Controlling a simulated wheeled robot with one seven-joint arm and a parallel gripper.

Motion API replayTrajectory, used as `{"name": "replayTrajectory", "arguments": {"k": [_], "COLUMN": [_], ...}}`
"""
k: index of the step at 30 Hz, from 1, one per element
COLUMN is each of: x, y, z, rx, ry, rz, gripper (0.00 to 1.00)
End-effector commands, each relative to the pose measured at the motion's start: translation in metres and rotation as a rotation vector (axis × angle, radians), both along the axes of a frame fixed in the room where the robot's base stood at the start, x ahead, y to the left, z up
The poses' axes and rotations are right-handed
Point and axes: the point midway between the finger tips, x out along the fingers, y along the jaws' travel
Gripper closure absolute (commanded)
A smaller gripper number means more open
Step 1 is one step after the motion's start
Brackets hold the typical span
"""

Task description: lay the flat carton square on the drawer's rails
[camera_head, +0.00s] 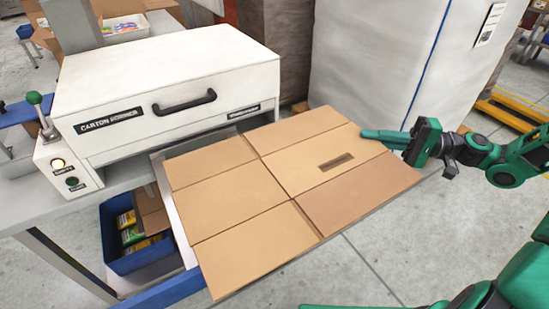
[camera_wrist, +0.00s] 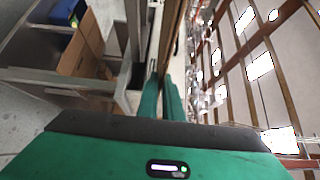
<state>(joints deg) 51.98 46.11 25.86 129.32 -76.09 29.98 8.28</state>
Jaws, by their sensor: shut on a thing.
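The flat carton (camera_head: 225,205) is a brown creased sheet with a dark slot in one panel. It lies over or just above the pulled-out drawer (camera_head: 174,212) of the white carton former (camera_head: 165,85). The drawer's pale left rail shows beside the carton's left edge; the carton hides most of the rest. I cannot tell whether it rests on both rails. My gripper (camera_head: 376,135) is shut on the carton's right far edge. In the wrist view my green fingers (camera_wrist: 167,98) close on the carton (camera_wrist: 173,35), seen edge-on.
A blue bin (camera_head: 128,238) with yellow and green packs stands under the bench, left of the drawer. A lever with a green knob (camera_head: 34,98) rises at the machine's left. A large wrapped block (camera_head: 385,65) stands behind the carton.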

Motion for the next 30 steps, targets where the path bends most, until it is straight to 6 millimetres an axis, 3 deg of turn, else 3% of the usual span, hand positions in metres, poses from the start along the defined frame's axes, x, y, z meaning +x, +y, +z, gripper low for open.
{"name": "replayTrajectory", "arguments": {"k": [24,30], "x": [0.015,0.016], "y": [0.177,0.173], "z": [0.001,-0.026], "rx": [0.001,0.002], "ry": [0.000,0.003], "rz": [0.006,0.002], "gripper": [1.00,1.00]}}
